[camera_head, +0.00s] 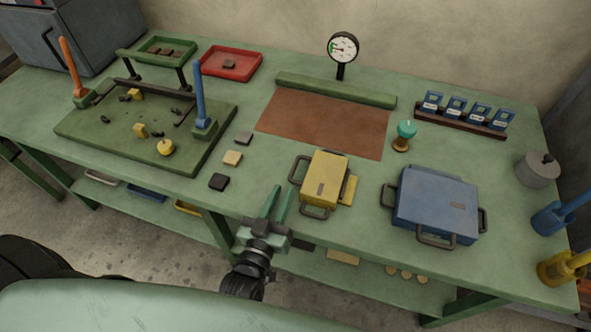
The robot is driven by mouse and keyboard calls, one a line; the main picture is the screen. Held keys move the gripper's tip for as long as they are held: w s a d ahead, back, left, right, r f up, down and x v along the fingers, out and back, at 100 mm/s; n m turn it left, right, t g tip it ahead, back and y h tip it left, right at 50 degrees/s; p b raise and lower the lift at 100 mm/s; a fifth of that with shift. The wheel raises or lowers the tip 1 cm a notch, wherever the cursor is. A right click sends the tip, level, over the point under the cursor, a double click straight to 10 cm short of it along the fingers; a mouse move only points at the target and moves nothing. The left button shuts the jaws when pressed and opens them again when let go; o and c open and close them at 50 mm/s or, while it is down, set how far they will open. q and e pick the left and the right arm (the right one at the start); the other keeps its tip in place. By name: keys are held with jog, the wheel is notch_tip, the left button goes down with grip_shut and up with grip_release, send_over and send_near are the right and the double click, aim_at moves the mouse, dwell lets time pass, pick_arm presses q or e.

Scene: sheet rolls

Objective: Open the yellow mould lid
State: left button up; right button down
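The yellow mould (327,175) is a box-shaped block on the green workbench, near the front edge in the middle. Its lid lies closed on top, with a dark label on it. Dark handles stick out at its left side and front (317,213), and a yellow plate (349,190) shows at its right. My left gripper (279,188) is to the left of the mould's front handle, apart from it, near the bench's front edge. Its two green fingers are spread, with nothing between them. My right gripper is not in view.
A blue mould (435,205) with dark handles stands to the right. A teal-topped stamp (405,132) and a brown mat (330,125) lie behind. A green board (100,135) with posts is at left, with small tiles (232,158) beside it.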

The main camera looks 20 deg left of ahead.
aim_at(292, 170)
pick_arm(q)
jog(key=shift+w+f, duration=0.2)
jog(key=shift+f, duration=0.25)
jog(key=shift+w+d+p, duration=0.1)
jog(key=shift+w+p, duration=0.25)
jog(key=shift+w, duration=3.6)
grip_shut()
